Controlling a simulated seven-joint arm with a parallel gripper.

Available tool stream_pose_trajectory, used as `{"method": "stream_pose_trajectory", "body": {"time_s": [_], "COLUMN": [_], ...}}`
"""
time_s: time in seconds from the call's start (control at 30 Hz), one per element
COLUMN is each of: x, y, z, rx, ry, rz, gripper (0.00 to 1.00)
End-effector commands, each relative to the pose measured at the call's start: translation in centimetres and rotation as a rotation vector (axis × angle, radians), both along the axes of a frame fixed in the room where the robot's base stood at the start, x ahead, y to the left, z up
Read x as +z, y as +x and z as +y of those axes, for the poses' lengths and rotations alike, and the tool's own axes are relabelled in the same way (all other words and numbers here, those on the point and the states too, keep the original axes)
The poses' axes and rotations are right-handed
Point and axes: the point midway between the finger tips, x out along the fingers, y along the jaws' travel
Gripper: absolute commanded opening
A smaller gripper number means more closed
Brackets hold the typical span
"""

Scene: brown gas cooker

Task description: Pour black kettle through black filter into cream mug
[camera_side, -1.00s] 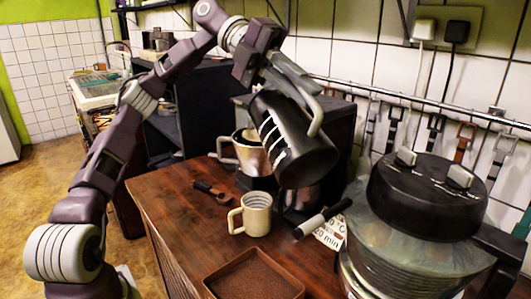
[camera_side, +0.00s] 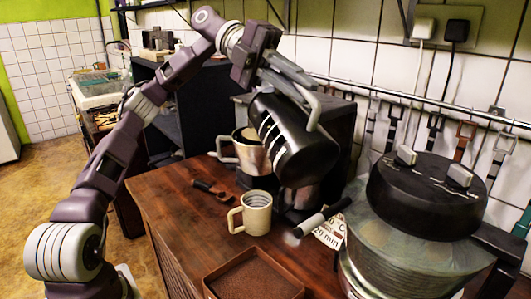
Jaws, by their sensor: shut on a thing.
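The black kettle (camera_side: 298,150) with white stripes is held up in the air, tilted, its handle toward the upper right. My gripper (camera_side: 305,92) is shut on the kettle's handle. The cream mug (camera_side: 256,213) stands upright and empty-looking on the wooden counter, below and left of the kettle, apart from it. A metal pot with a handle (camera_side: 250,158) stands behind the mug, partly hidden by the kettle. I cannot make out the black filter for certain; dark shapes below the kettle are partly hidden.
A brown tray (camera_side: 214,284) lies at the counter's front. A dark scoop (camera_side: 210,189) lies left of the pot. A black-handled tool (camera_side: 322,217) lies right of the mug on a printed card (camera_side: 332,236). A large black-lidded grinder-like machine (camera_side: 425,205) stands at the right.

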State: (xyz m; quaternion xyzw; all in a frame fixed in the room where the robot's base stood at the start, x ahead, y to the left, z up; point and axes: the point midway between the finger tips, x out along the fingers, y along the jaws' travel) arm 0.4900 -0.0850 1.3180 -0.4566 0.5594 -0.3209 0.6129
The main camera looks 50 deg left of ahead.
Motion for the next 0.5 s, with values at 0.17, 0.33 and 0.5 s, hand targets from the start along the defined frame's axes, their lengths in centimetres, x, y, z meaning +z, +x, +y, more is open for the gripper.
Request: {"method": "stream_pose_trajectory", "body": {"time_s": [0.17,0.33,0.5], "x": [0.12,0.19,0.41], "y": [0.04,0.11,0.21], "z": [0.18,0.39,0.76], "rx": [0.0,0.001,0.001], "ry": [-0.02,-0.036,-0.054], "rz": [0.004,0.008,0.013], "gripper": [0.0,0.0,0.0]}}
